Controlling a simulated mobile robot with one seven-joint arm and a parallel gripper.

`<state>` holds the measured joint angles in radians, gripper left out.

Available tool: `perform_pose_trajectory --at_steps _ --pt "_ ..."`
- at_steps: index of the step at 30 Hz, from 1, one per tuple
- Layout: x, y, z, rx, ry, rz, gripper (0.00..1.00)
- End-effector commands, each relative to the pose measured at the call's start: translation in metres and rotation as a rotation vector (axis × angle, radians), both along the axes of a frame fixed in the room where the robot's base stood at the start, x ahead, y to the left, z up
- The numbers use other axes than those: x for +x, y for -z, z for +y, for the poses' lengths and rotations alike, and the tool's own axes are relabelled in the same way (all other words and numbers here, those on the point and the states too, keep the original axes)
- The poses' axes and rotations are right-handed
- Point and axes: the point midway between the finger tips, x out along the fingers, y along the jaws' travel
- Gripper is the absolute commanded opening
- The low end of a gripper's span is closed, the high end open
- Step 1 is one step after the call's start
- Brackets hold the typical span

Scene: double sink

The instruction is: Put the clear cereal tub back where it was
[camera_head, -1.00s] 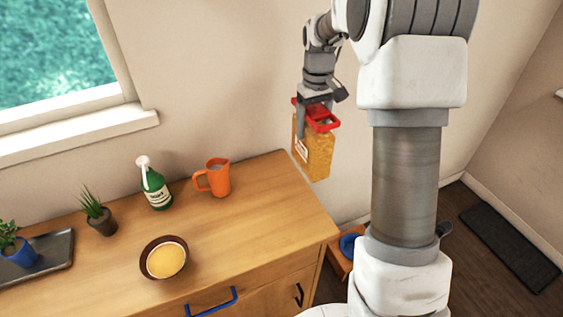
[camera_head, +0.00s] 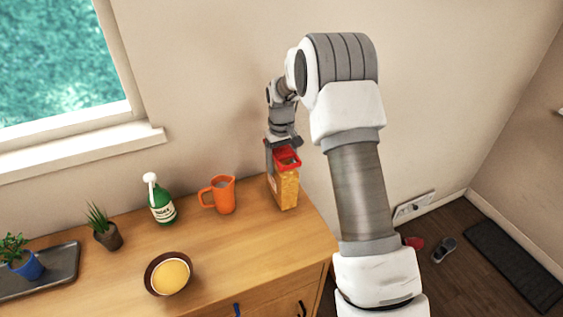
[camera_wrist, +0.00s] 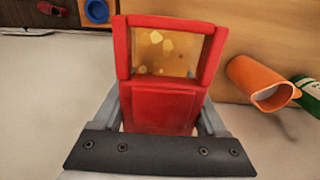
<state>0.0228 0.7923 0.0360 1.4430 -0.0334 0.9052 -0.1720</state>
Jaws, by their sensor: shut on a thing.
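The clear cereal tub (camera_head: 285,190) is filled with golden cereal and has a red lid. It stands upright over the back right part of the wooden counter (camera_head: 225,255), right of the orange jug. My gripper (camera_head: 283,154) is shut on the tub near its lid, from above. In the wrist view the tub's red top (camera_wrist: 165,103) lies between the grey fingers, with cereal showing through the opening. I cannot tell whether the tub's base touches the counter.
An orange jug (camera_head: 221,195) is close on the tub's left. Further left are a green bottle (camera_head: 161,205), a potted plant (camera_head: 106,232) and a brown bowl of yellow food (camera_head: 169,275). The wall is close behind. Bare counter lies in front of the tub.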

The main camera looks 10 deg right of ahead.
Motion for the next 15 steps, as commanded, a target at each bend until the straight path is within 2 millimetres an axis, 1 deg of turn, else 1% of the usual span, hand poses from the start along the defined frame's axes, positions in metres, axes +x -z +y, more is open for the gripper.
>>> perform_pose_trajectory --at_steps 5,9,10,13,14,15 --pt "0.0007 -0.0015 -0.0002 0.000 0.000 -0.003 0.00" --pt "0.0006 0.0030 -0.0002 -0.001 0.000 -0.002 0.00" --pt "0.0002 0.0027 -0.0002 0.000 0.000 -0.001 0.78" --pt "0.0001 0.0022 -0.0002 0.000 0.000 -0.001 0.96" --pt "0.0001 0.0021 -0.0002 0.000 0.000 -0.001 1.00" --pt "0.0001 0.0021 -0.0002 0.000 0.000 -0.001 1.00"
